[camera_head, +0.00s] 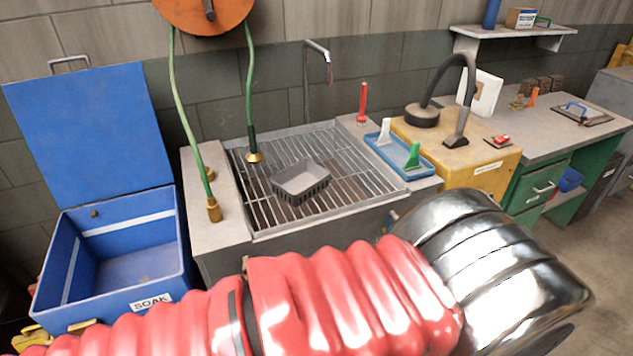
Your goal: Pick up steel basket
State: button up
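The steel basket (301,181) is a small grey open-topped basket with slotted sides. It sits upright on the metal grate (350,180) of the sink, near the middle. Nothing touches it from above. My arm, in a ribbed red sleeve with a shiny metal section, crosses the front of the view. My gripper's fingers do not show, so I cannot tell where they are relative to the basket.
A hose nozzle (253,156) hangs left of the basket over the grate, and a tap (319,62) rises behind it. A blue tray (398,157) with brushes lies to the right. An open blue SOAK bin (170,270) stands at left.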

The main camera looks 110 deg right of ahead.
aim_at(298, 183)
jog(key=k, duration=0.9)
jog(key=z, duration=0.85)
